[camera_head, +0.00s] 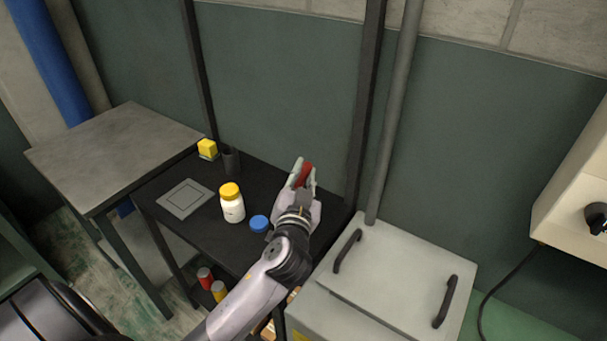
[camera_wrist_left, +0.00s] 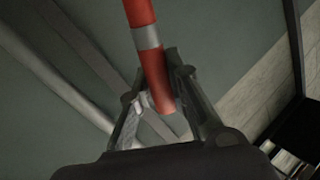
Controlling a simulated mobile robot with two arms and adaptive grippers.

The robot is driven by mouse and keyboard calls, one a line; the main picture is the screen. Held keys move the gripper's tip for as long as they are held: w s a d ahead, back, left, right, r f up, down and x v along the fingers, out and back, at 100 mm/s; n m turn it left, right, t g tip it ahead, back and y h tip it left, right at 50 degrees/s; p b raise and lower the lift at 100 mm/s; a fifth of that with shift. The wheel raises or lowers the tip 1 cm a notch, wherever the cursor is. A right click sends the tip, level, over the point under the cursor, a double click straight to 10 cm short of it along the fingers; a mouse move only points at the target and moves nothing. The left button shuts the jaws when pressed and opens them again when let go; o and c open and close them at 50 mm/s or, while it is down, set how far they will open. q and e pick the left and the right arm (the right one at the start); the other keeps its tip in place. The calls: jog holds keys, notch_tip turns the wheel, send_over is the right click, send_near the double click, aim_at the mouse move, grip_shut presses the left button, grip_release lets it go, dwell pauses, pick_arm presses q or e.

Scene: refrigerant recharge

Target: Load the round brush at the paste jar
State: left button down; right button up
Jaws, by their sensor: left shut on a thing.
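My left gripper (camera_head: 303,178) is above the right end of the black table and shut on a red handle, which I take to be the round brush (camera_head: 305,174). In the left wrist view the brush (camera_wrist_left: 141,14) is a red rod with a silver band, held between the fingers; its bristles are not seen. A white jar with a yellow lid (camera_head: 232,206) stands upright on the table, left of the gripper. A low blue round thing (camera_head: 260,223) lies between them. I cannot tell which is the paste jar. My right gripper is not in view.
The black table (camera_head: 165,218) also holds a flat grey square plate (camera_head: 185,198), a dark cup (camera_head: 231,160) and a yellow block (camera_head: 207,148). A grey box with two black handles (camera_head: 390,285) stands at the right. Red and yellow containers sit below the tabletop.

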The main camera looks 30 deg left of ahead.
pick_arm(q)
jog(key=shift+f, duration=0.15)
notch_tip(320, 180, up, 7)
jog(key=p, duration=0.6)
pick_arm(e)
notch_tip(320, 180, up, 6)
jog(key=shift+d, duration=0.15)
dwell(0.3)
